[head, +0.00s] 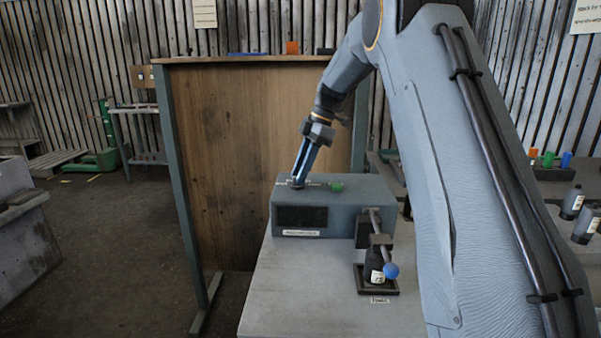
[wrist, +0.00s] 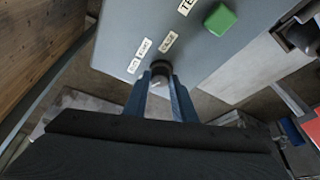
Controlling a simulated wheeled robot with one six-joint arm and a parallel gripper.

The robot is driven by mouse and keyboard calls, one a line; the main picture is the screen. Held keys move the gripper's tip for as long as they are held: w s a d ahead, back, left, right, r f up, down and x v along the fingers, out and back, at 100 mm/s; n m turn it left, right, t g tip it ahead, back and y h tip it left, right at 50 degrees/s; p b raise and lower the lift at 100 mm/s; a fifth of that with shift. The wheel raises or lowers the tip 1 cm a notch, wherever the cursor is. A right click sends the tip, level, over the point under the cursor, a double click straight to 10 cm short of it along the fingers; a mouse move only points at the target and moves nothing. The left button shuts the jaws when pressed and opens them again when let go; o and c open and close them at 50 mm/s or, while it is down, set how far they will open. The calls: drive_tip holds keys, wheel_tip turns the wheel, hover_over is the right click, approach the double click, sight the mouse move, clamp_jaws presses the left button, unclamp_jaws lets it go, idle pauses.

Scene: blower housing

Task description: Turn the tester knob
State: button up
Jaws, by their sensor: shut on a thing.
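The tester is a grey box (head: 340,190) on the bench, with a dark window on its front. Its dark knob (wrist: 160,70) is on the top face, at the left end in the head view. My gripper (wrist: 160,88) reaches down to the knob, and its two blue fingers are shut on it from either side. In the head view my gripper (head: 299,183) mostly hides the knob. Small labels (wrist: 150,50) lie beside the knob. A green button (wrist: 220,19) is on the same top face; it also shows in the head view (head: 337,186).
A wooden panel (head: 250,150) stands behind the bench (head: 300,290). The bench's front left is clear.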

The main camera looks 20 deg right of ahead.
idle(0.4)
drive_tip(key=o, duration=1)
drive_tip(key=shift+d, duration=0.1)
drive_tip(key=b+v, duration=0.1)
drive_tip(key=v, duration=0.6)
drive_tip(key=shift+d+r, duration=0.1)
drive_tip(key=shift+r, duration=0.3)
